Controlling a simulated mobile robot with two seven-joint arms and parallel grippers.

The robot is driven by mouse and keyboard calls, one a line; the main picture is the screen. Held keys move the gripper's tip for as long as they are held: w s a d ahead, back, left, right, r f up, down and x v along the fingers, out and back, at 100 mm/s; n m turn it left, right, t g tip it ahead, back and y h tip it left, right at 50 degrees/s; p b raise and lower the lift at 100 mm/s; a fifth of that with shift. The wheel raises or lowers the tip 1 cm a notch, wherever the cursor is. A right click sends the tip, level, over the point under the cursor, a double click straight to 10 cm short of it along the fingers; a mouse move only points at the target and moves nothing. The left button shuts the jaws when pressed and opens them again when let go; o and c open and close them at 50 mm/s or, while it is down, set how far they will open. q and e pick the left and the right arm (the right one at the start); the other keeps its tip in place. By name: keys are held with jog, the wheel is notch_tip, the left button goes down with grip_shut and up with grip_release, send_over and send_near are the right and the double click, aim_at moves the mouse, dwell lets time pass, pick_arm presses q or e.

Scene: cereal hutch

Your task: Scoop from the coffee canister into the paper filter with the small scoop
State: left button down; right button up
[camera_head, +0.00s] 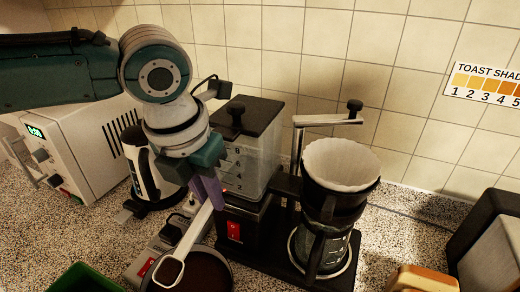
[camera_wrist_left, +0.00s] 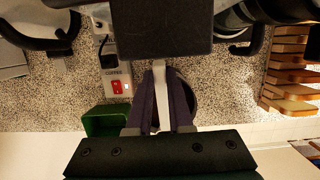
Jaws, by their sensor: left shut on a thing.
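My left gripper (camera_head: 208,190) is shut on the white handle of the small scoop (camera_head: 198,230). The handle slants down and left, and the scoop's bowl appears over the left part of the coffee canister (camera_head: 228,264), which shows dark brown grounds. I cannot tell whether the bowl touches the grounds or holds any. The left wrist view shows the gripper's purple fingers (camera_wrist_left: 161,102) around the pale handle, with part of the canister behind. The white paper filter (camera_head: 340,163) sits open in the black cone of the coffee maker, to the right. My right gripper is not in view.
The coffee maker (camera_head: 262,222) stands right of the gripper, with a glass carafe (camera_head: 322,250) under the cone. A power strip with a red switch (camera_wrist_left: 117,87) lies left of the canister. A kettle (camera_head: 150,175), white oven (camera_head: 85,145), green bin (camera_head: 85,277) and bread (camera_head: 422,278) stand around.

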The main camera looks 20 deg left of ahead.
pick_arm(q)
jog(key=shift+w+d+f+g+b, duration=0.1)
jog(key=shift+w+g+b, duration=0.4)
jog(key=shift+w+b, duration=0.2)
jog(key=shift+w+g+b, duration=0.3)
jog(key=shift+b, duration=0.45)
jog(key=shift+w+r, duration=0.15)
jog(key=shift+r, duration=0.15)
